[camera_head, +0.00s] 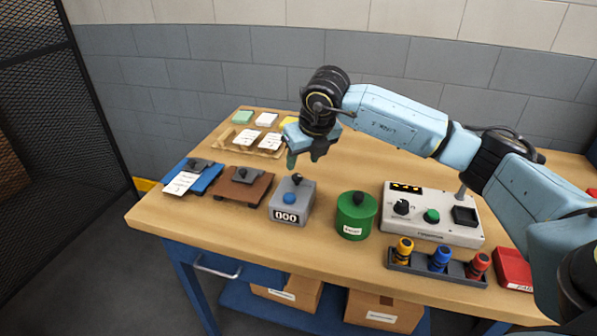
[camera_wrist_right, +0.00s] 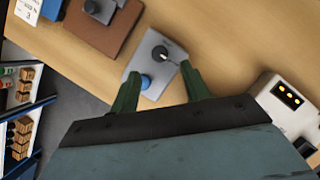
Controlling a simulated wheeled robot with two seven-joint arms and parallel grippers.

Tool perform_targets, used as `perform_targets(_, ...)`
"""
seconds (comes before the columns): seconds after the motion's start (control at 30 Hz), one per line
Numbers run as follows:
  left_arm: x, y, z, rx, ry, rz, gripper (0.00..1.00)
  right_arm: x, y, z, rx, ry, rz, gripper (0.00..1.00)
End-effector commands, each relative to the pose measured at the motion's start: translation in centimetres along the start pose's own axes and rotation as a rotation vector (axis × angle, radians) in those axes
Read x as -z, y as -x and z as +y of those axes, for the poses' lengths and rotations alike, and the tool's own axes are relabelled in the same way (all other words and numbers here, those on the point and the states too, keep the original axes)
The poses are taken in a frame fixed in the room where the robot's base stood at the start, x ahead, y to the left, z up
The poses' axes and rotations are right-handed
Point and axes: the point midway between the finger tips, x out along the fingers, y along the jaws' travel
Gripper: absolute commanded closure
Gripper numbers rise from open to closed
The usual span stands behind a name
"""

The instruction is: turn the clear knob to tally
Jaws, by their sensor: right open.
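The tally counter (camera_head: 302,204) is a small grey box on the table, with a display reading 000 on its front. On its top are a black clear knob (camera_head: 297,179) and a blue button (camera_head: 289,198). My right gripper (camera_head: 303,160) is above and just behind the counter, pointing down, open and empty. In the right wrist view the knob (camera_wrist_right: 160,53), with a white pointer mark, lies just beyond the spread green fingertips (camera_wrist_right: 162,84), and the blue button (camera_wrist_right: 146,81) shows between the fingers. No contact with the knob is visible. My left gripper is not in view.
A brown block (camera_head: 232,187) and a blue clipboard (camera_head: 207,181) lie left of the counter. A green canister (camera_head: 356,216) stands right, then a control panel (camera_head: 455,231) and a rack (camera_head: 435,265) of coloured knobs. A paper tray (camera_head: 233,150) sits behind.

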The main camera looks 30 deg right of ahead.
Motion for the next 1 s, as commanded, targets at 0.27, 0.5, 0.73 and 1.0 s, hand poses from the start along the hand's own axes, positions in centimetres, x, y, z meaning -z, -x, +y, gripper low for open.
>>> perform_targets(0.27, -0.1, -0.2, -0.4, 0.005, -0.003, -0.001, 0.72, 0.0, -4.8, 0.0, -0.001, 0.0, 0.001, 0.53)
perform_targets(0.5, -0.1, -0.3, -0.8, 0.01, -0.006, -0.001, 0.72, 0.0, -6.1, 0.0, -0.001, 0.002, 0.0, 0.53)
perform_targets(0.73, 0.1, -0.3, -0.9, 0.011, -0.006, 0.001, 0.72, 0.0, -6.1, 0.1, -0.001, 0.002, -0.001, 0.53)
perform_targets(1.0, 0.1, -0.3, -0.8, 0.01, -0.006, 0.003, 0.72, 0.0, -6.1, 0.1, -0.002, 0.001, -0.001, 0.89)
